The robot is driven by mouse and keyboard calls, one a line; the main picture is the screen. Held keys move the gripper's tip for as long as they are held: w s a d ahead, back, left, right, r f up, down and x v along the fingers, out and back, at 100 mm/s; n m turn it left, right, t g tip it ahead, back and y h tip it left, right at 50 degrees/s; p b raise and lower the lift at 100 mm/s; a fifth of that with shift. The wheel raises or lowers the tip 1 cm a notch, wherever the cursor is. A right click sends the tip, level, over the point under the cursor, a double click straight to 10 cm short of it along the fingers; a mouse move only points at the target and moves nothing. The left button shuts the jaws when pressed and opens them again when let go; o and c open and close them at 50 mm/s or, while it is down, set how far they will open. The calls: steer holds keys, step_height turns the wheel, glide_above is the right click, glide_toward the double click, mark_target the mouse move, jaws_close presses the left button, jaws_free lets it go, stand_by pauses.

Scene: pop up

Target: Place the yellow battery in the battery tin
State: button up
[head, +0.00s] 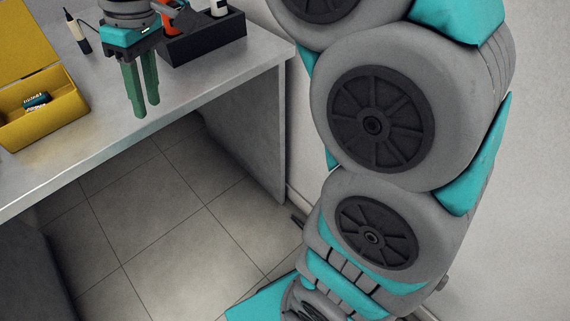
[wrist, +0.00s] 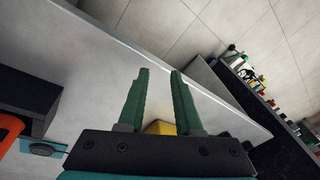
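An open yellow box, apparently the battery tin (head: 52,126), stands on the table at the left of the head view with its lid tilted back. A dark and teal battery-like item (head: 37,101) lies inside it. My gripper (head: 147,110) points down over the table's front part, right of the tin. Its green fingers, also in the wrist view (wrist: 160,72), are apart with nothing seen between their tips. A yellow patch (wrist: 160,127) shows behind the finger bases, mostly hidden by the gripper body; I cannot tell whether it is the yellow battery or the tin.
A black organiser box (head: 205,42) with an orange-handled tool (head: 172,18) and bottles stands right of my gripper.

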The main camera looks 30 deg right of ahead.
steer(key=s+d+f+m, duration=0.3)
steer(key=s+d+f, duration=0.1)
steer(key=s, duration=0.3)
steer(key=s+d+f+m+g+h, duration=0.1)
steer(key=s+d+f+m, duration=0.2)
steer(key=s+d+f, duration=0.2)
steer(key=s+d+f+m+h, duration=0.1)
steer(key=s+d+f+m, duration=0.2)
steer(key=s, duration=0.7)
step_height(320, 180, down, 5)
steer(key=shift+s+d+r+g, duration=0.15)
steer(key=shift+d+g, duration=0.25)
steer(key=shift+d, duration=0.6)
